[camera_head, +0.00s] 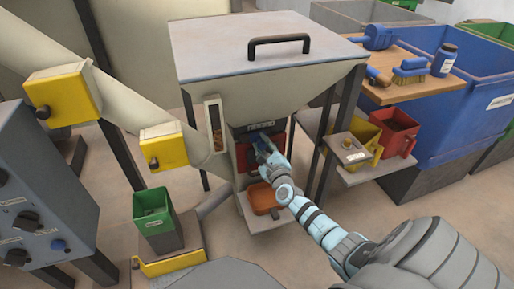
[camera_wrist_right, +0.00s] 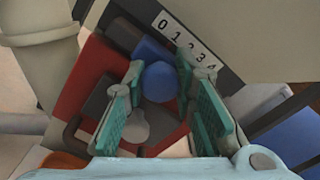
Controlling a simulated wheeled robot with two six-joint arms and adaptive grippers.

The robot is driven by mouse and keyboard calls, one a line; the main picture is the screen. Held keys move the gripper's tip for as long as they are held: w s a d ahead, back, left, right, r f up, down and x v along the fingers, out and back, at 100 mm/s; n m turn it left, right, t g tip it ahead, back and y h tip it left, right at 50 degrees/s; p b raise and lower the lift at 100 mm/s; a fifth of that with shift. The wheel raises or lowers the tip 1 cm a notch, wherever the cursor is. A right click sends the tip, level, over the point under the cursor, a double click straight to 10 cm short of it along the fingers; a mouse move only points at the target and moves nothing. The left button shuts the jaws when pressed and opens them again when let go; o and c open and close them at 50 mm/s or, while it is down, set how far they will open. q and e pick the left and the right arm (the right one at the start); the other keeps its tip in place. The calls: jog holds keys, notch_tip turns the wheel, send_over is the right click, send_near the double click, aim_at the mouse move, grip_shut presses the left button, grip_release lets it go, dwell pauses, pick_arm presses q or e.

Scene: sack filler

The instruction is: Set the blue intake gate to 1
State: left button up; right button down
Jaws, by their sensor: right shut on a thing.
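The blue intake gate shows in the right wrist view as a round blue knob (camera_wrist_right: 158,82) on a blue slide below a white scale (camera_wrist_right: 186,46) marked 0 to 4. The blue slide shows nearest the 0 and 1 end, but I cannot tell its exact reading. My right gripper (camera_wrist_right: 160,98) has its teal finger pads on either side of the knob and is shut on it. In the head view, my right gripper (camera_head: 265,146) reaches the front of the hopper (camera_head: 268,75) and hides most of the gate. My left gripper is not in view.
A red panel (camera_head: 243,158) lies behind the gate, with an orange tray (camera_head: 264,198) below. Hopper legs stand on both sides.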

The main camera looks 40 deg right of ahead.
jog(key=c, duration=1.3)
grip_release()
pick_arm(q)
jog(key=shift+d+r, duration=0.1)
pick_arm(e)
jog(key=shift+s, duration=0.1)
jog(key=v, duration=1.2)
